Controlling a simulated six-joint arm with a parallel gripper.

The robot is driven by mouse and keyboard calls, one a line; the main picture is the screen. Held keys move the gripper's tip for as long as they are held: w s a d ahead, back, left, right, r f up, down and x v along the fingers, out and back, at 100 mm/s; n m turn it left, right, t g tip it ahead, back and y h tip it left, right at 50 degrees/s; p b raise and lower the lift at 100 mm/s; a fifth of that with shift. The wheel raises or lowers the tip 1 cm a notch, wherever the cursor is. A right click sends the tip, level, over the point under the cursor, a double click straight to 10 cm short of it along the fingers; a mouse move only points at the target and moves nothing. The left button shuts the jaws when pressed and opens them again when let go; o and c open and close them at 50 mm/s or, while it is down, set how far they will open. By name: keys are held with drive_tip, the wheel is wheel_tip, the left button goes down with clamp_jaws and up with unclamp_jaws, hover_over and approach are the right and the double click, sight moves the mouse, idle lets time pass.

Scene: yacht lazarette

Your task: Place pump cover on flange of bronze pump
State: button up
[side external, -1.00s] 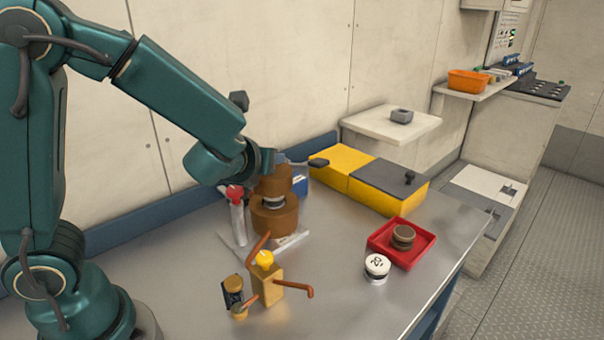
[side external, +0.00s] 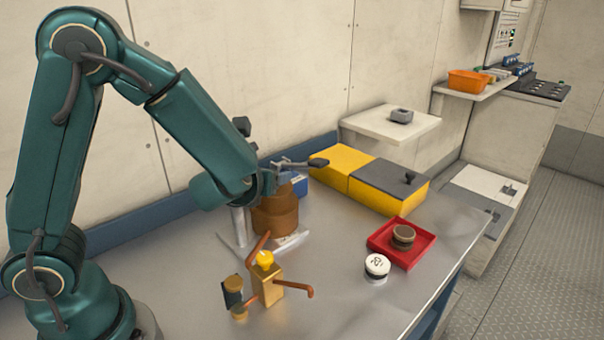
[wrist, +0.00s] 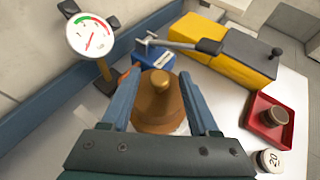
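The bronze pump (side external: 275,220) stands on the bench below my gripper in the side external view, on a pale base. The pump cover, a brown-bronze domed piece with a small knob on top, shows between my fingers in the wrist view (wrist: 158,105). My gripper (wrist: 158,82) is around it, a finger against each side. In the side view the cover is down at the pump's top, with no visible gap between them. My wrist and fingers hide most of the cover there, so its exact seating on the flange cannot be seen.
A pressure gauge (wrist: 91,36) stands close at left in the wrist view. A blue box (wrist: 155,58) is behind. A yellow-grey case (side external: 345,165), red tray (side external: 428,242) with a brown round piece, white weight (side external: 377,267) and brass valve (side external: 268,287) stand around. The bench's front right is clear.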

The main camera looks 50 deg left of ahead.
drive_tip(key=shift+r, duration=0.2)
drive_tip(key=shift+s+d+r, duration=0.15)
drive_tip(key=shift+s+d, duration=0.05)
drive_tip(key=v, duration=1)
drive_tip(key=s+a+f+n+g+h, duration=0.1)
drive_tip(key=s+f+n+g+h, duration=0.15)
drive_tip(key=s+n+g, duration=0.75)
drive_tip(key=s+d+r+n+t+h, duration=0.1)
drive_tip(key=d+n+t+h, duration=0.3)
drive_tip(key=n, duration=1.5)
drive_tip(key=shift+d+r+t, duration=0.4)
drive_tip(key=shift+d+r, duration=0.15)
drive_tip(key=shift+d, duration=0.45)
